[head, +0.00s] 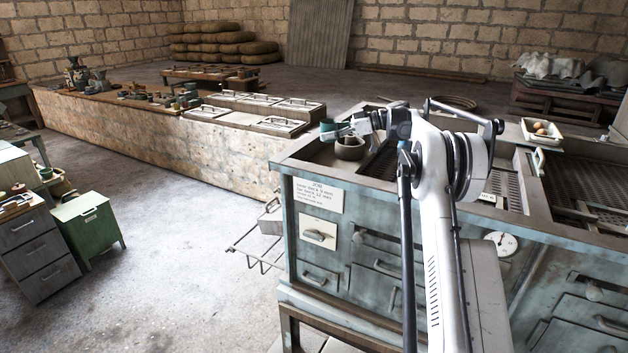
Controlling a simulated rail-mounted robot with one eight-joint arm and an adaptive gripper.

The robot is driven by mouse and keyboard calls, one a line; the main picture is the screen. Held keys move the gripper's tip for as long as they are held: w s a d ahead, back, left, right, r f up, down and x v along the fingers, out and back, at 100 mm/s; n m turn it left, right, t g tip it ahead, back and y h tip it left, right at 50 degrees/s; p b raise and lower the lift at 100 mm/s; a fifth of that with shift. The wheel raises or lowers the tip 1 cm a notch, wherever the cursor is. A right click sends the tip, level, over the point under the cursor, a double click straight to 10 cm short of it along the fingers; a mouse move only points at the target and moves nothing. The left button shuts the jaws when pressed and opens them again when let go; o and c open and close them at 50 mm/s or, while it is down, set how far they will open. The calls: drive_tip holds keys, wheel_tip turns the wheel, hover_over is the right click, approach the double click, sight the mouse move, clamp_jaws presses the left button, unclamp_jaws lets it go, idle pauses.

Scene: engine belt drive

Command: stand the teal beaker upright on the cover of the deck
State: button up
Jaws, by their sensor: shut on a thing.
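The teal beaker (328,125) is at the left end of my gripper (337,133), above the left part of the blue-grey cabinet's top. My gripper is shut on it. The beaker is small in the view, and its exact tilt is hard to tell. Just to its lower right, a brown-grey round pot (350,152) stands on the cabinet top, partly under the gripper. I cannot tell for certain which surface is the deck's cover; flat lids with handles (280,124) lie on the long counter behind.
The blue-grey cabinet (330,262) has a raised rim and slotted recessed panels (505,190). The long stone counter (150,130) carries several small vessels. A green cabinet (88,230) stands left; the floor between is clear.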

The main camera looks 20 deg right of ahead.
drive_tip(key=shift+w+a+f+b, duration=0.2)
drive_tip(key=shift+f+b, duration=0.05)
drive_tip(key=shift+f, duration=0.15)
drive_tip(key=shift+w+a+f+b, duration=0.15)
drive_tip(key=shift+f+b, duration=0.05)
drive_tip(key=shift+f, duration=0.2)
drive_tip(key=shift+f+p, duration=0.35)
drive_tip(key=shift+f, duration=4.65)
drive_tip(key=shift+f, duration=0.1)
drive_tip(key=shift+f, duration=0.1)
drive_tip(key=o, duration=1.3)
